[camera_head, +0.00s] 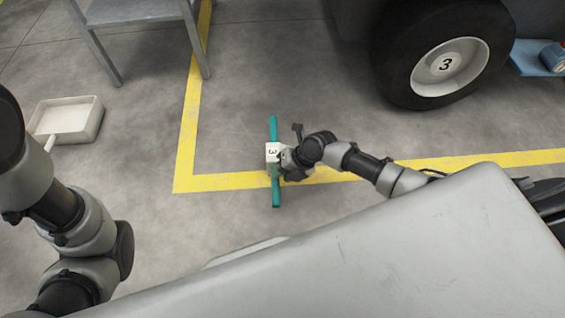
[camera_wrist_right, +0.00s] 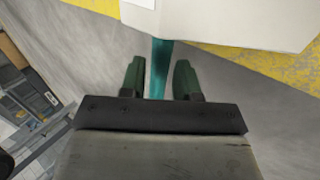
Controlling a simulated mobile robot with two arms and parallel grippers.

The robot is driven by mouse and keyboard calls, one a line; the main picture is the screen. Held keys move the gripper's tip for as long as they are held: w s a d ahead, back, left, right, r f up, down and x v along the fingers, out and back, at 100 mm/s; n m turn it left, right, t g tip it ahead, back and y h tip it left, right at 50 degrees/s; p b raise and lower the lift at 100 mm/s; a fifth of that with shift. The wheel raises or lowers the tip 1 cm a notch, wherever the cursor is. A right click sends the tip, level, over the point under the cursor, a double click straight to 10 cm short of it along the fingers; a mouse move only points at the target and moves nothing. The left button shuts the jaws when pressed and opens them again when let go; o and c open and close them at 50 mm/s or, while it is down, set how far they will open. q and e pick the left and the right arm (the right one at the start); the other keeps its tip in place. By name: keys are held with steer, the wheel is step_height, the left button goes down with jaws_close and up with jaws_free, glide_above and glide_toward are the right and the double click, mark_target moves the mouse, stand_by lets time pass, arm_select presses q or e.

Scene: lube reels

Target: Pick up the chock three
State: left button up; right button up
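The chock three is a teal bar with a white block (camera_head: 272,153) marked 3 at its middle. It stands out against the grey floor in the head view, crossing the yellow line. My right gripper (camera_head: 283,158) is at the block's right side; its fingers are hard to make out there. In the right wrist view, the two dark green fingers (camera_wrist_right: 160,80) are apart, with the teal bar (camera_wrist_right: 160,67) showing between them and gaps at its sides. A pale block surface fills the top of that view. My left arm shows at the left; its gripper is out of frame.
A white open tray (camera_head: 75,118) lies at the left. A grey metal stand (camera_head: 130,10) is at the top left. The floor around the chock is clear.

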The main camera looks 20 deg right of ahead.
steer(key=b+x, duration=0.2)
steer(key=x, duration=0.1)
steer(key=b+x, duration=0.2)
steer(key=x, duration=0.1)
steer(key=shift+s+f, duration=0.2)
steer(key=shift+r, duration=0.1)
steer(key=shift+c, duration=0.3)
jaws_close()
